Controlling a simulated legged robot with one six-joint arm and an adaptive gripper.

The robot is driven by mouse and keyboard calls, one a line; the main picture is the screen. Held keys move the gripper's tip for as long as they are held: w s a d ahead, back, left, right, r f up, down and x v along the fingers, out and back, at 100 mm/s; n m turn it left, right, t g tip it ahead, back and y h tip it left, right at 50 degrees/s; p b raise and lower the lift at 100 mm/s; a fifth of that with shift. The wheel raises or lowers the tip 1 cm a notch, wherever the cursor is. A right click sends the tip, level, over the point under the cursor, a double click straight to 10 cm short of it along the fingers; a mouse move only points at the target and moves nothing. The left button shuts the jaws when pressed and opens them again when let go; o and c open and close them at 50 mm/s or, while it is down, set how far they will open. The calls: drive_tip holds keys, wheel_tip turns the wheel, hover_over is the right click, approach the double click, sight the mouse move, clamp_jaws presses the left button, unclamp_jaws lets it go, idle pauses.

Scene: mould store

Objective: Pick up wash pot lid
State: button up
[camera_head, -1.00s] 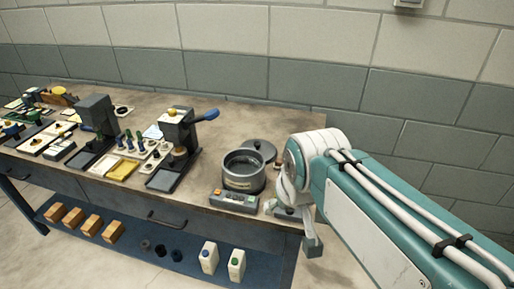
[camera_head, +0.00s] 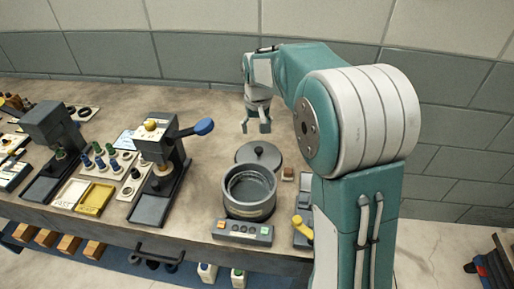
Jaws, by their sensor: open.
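The wash pot lid (camera_head: 259,154) is a flat, round, dark grey disc with a small black knob on top. It lies on the bench behind the wash pot (camera_head: 249,192), whose rim hides a little of its front edge. The pot is a grey open cylinder on a base with coloured buttons. My gripper (camera_head: 257,130) points down with its fingers apart and empty. In the picture it is just above the lid and looks clear of it; how high it hangs I cannot tell.
A press with a blue handle (camera_head: 203,127) stands left of the pot. A small brown block (camera_head: 288,174) and a yellow-handled device (camera_head: 302,228) are to its right. A yellow tray (camera_head: 95,199) lies farther left. The bench (camera_head: 205,104) is bare behind the press.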

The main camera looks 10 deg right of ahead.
hover_over(259, 149)
drive_tip(key=f, duration=0.3)
drive_tip(key=s+f, duration=0.1)
drive_tip(key=f, duration=0.1)
drive_tip(key=shift+a, duration=0.25)
drive_tip(key=f, duration=0.2)
drive_tip(key=w+f, duration=0.1)
drive_tip(key=f, duration=0.2)
drive_tip(key=shift+d+f, duration=0.2)
drive_tip(key=shift+f, duration=0.1)
clamp_jaws()
